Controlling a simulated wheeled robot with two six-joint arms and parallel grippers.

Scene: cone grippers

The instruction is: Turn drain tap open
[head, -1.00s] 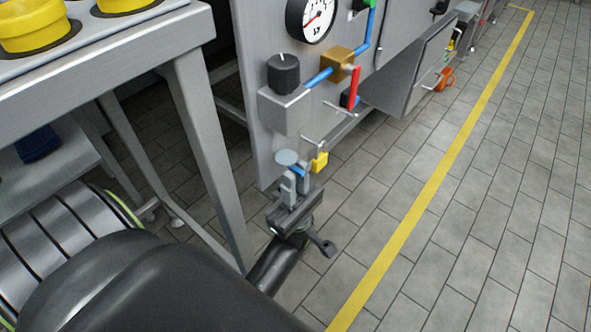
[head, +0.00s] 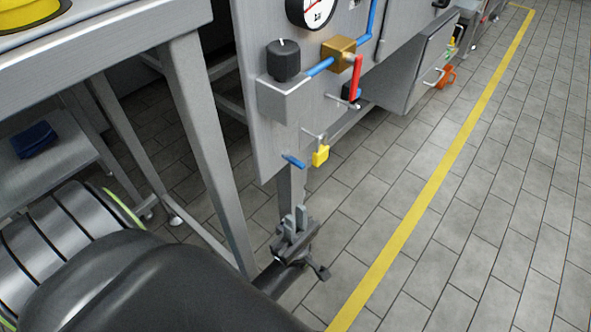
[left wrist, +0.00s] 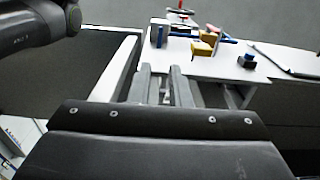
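A short blue lever (head: 293,161) shows at the lower edge of the grey panel in the head view, beside a yellow padlock (head: 320,156). I take it for the drain tap; no label on it is readable. My left gripper (head: 297,215) is below the lever, clear of it, with its fingers pointing up. In the left wrist view its two fingers (left wrist: 163,88) stand a little apart with nothing visible between them. Which part in that view is the lever, I cannot tell. My right gripper is in neither view.
The grey panel (head: 262,140) carries a black knob (head: 283,60), a brass block (head: 338,53), a red lever (head: 357,74) and a gauge (head: 314,10). A metal table leg (head: 205,150) stands left of my gripper. The tiled floor on the right is clear.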

